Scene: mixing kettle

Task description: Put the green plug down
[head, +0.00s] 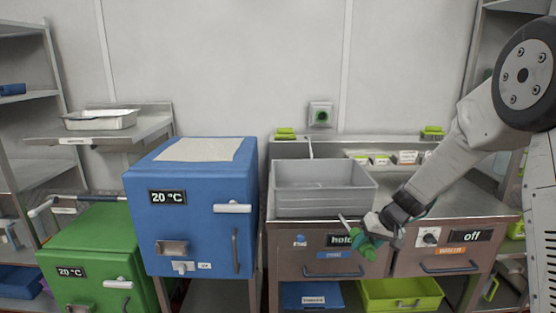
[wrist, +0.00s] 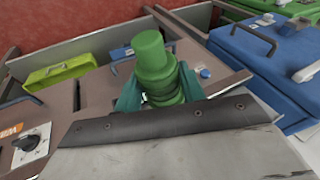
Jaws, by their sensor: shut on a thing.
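The green plug (wrist: 153,58) is a stepped green cylinder in the wrist view, standing up between the teal fingers of my gripper (wrist: 160,84). My gripper is shut on it. In the head view my gripper (head: 364,242) is in front of the workbench front, just below and right of the grey open tank (head: 325,202). There the green of the plug and the teal fingers blend, so the plug's outline is hard to tell. The plug is held in the air, clear of the bench surface.
The "hold" display (head: 340,239) is partly behind my gripper. A knob (head: 429,237) and an "off" display (head: 470,236) are to the right. A yellow-green bin (head: 400,293) and a blue bin (head: 312,295) sit below. The blue 20 °C box (head: 195,205) stands left. The bench top right of the tank has some free room.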

